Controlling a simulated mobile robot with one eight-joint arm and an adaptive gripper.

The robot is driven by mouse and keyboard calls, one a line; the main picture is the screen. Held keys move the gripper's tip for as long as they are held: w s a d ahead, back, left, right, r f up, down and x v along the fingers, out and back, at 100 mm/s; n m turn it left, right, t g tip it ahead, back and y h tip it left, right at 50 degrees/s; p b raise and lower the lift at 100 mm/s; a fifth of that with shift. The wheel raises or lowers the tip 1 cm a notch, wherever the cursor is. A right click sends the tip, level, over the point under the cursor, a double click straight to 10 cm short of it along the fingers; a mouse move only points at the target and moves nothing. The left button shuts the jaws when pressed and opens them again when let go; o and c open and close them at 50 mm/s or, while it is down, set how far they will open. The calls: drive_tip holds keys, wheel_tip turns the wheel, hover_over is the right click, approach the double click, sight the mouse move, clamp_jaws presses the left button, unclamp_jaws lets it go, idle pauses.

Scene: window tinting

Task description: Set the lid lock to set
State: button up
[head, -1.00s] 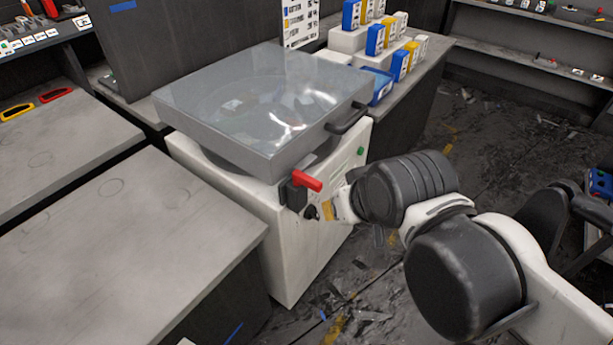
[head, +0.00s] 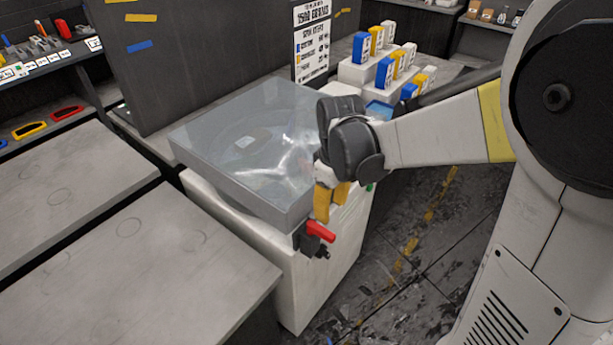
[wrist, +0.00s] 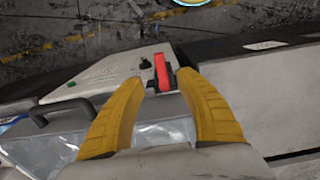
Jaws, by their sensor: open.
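The lid lock is a red lever (head: 320,231) on a dark block at the front corner of the white machine, just under its clear lid (head: 235,150). In the wrist view the red lever (wrist: 161,72) lies beyond the fingertips, between their lines. My gripper (head: 324,208) has yellow fingers pointing down, just above the lever. In the wrist view my gripper (wrist: 168,82) is open, with nothing held between the fingers. I see no clear contact with the lever. The lid is closed. Any lock markings are too small to read.
A black lid handle (wrist: 62,112) and a green button (wrist: 71,84) sit to the left in the wrist view. A grey table (head: 140,250) stands left of the machine. Blue, yellow and white boxes (head: 385,65) stand behind. The floor on the right is open.

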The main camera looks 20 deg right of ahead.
sight(329, 234)
wheel_tip(329, 234, down, 11)
drive_tip(key=b, duration=0.4)
drive_tip(key=shift+w, duration=0.1)
clamp_jaws()
